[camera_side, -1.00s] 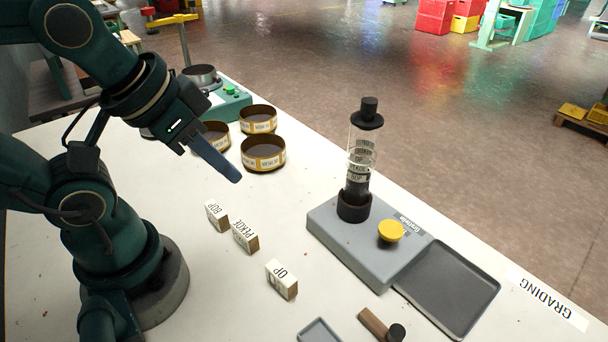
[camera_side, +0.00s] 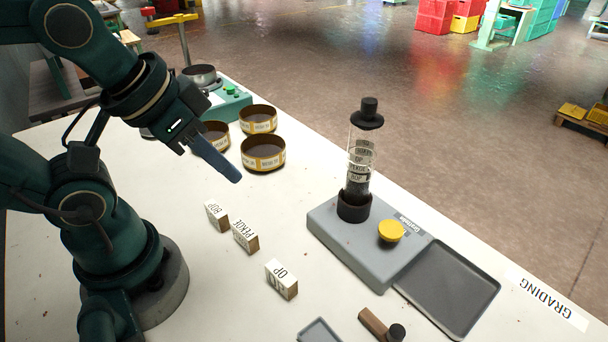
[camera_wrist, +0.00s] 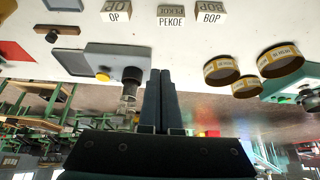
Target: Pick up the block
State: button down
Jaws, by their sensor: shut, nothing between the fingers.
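Three small white-faced blocks with brown sides stand in a row on the white table: the BOP block (camera_side: 216,215), the PEKOE block (camera_side: 245,237) and the OP block (camera_side: 281,280). In the wrist view they lie along the top edge: OP (camera_wrist: 117,12), PEKOE (camera_wrist: 171,16) and BOP (camera_wrist: 209,12). My gripper (camera_side: 238,179) is above the table, up and behind the BOP block, apart from all three. Its blue-grey fingers are together and empty; they also show in the wrist view (camera_wrist: 163,74).
Round brown sieves (camera_side: 263,155) stand behind the blocks. To the right is a grey device (camera_side: 330,232) with a clear tube (camera_side: 361,135) and yellow button (camera_side: 391,231), beside a dark tray (camera_side: 450,290). A brown-handled tool (camera_side: 373,322) lies at the front. Table between the blocks and device is clear.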

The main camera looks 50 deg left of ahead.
jog(key=c, duration=0.6)
grip_release()
jog(key=shift+c, duration=0.2)
jog(key=m+g+y, duration=0.4)
jog(key=m+g, duration=0.1)
jog(key=m, duration=1.2)
send_over(217, 210)
jog(key=d, duration=0.2)
jog(key=f, duration=0.9)
jog(key=shift+w+a+f, duration=0.2)
jog(key=shift+w, duration=0.2)
jog(key=shift+s+f+g+y, duration=0.35)
jog(key=shift+f+g, duration=0.15)
jog(key=shift+f, duration=0.25)
jog(key=shift+x, duration=2.35)
